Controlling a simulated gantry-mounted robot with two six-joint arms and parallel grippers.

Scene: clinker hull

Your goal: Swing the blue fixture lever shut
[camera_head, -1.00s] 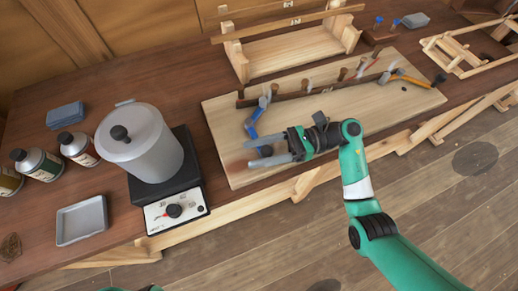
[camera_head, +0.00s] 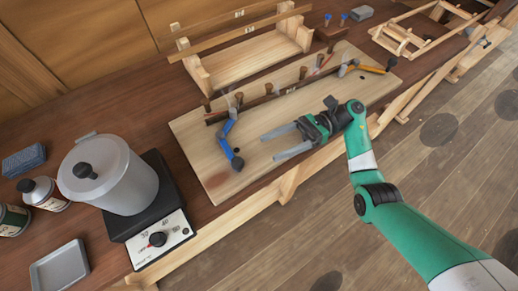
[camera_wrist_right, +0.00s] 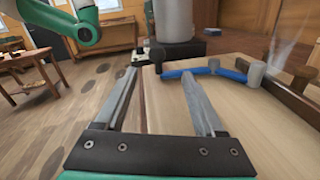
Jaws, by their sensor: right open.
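The blue fixture lever (camera_head: 227,140) lies angled across the near left part of the pale board, its dark-tipped end toward the board's front edge. Its other end meets the fixture by the long dark strip (camera_head: 262,100). My right gripper (camera_head: 269,148) is open and empty, to the right of the lever, with its fingers pointing left toward it and a gap between. My left gripper is not seen.
An orange-handled lever (camera_head: 372,69) sits at the board's far right. Several pegs stand along the strip. A grey pot (camera_head: 120,180) on a hotplate (camera_head: 160,240) stands to the left. A wooden frame (camera_head: 240,60) stands behind.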

